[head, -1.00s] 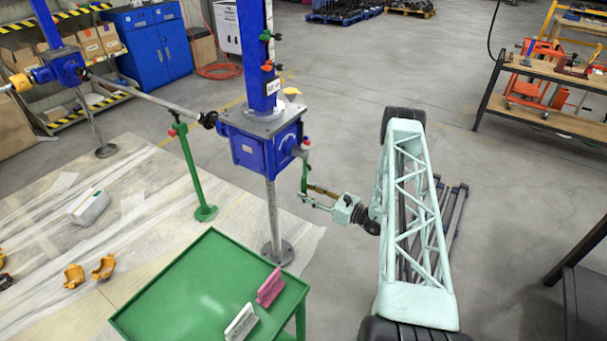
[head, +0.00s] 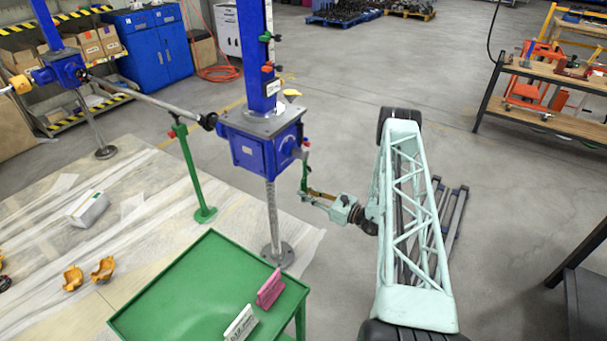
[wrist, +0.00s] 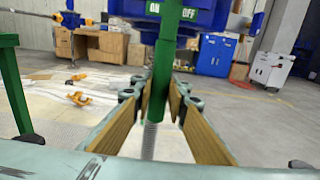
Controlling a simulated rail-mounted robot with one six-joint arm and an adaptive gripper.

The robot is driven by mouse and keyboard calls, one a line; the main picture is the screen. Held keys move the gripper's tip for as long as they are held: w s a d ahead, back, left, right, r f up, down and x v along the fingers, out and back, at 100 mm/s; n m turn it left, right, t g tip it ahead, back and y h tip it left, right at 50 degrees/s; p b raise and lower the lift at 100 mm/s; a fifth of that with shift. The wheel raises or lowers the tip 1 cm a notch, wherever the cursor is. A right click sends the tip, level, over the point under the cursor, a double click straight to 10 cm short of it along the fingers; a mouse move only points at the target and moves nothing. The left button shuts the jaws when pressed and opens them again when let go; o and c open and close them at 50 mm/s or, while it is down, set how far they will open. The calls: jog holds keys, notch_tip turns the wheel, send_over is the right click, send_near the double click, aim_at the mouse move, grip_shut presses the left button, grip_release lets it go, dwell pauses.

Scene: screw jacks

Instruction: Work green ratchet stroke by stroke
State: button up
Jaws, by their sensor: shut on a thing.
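The green ratchet (head: 304,176) hangs as a handle from the right side of the blue screw jack gearbox (head: 262,145). In the head view it points almost straight down. My gripper (head: 313,193) reaches in from the right, its fingers at the handle's lower part. In the wrist view the green ratchet bar (wrist: 161,75) stands upright between the tan-padded fingers of my gripper (wrist: 160,98), which are shut on it. ON and OFF labels (wrist: 170,11) show on a green part at the top.
A green table (head: 190,290) with a pink sign (head: 270,288) and a white sign (head: 241,322) stands in front of the jack. A green post (head: 190,170) supports the shaft (head: 150,100) to a second jack (head: 65,68). Open floor lies behind and right.

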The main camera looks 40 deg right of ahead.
jog(key=shift+s+a+r+m, duration=0.1)
jog(key=shift+s+a+m, duration=0.1)
jog(key=shift+a+m, duration=0.25)
jog(key=shift+s+a+m, duration=0.2)
jog(key=shift+a, duration=0.5)
jog(key=shift+s+a+r+m, duration=0.1)
jog(key=shift+s+a+m, duration=0.1)
jog(key=shift+a+m, duration=0.25)
jog(key=shift+a, duration=0.1)
jog(key=shift+s+a+r+m+p, duration=0.2)
jog(key=shift+a+m, duration=0.1)
jog(key=shift+a, duration=0.25)
jog(key=shift+s+a+r+m+p, duration=0.15)
jog(key=shift+a+m, duration=0.15)
jog(key=shift+a, duration=0.25)
jog(key=shift+s+a+r+m+p, duration=0.1)
jog(key=shift+s+a+m+p, duration=0.15)
jog(key=shift+a, duration=0.3)
jog(key=shift+w, duration=0.1)
jog(key=a, duration=0.1)
jog(key=a+r+m, duration=0.1)
jog(key=s+a+m, duration=0.1)
jog(key=shift+r+p, duration=0.25)
jog(key=shift+p, duration=0.15)
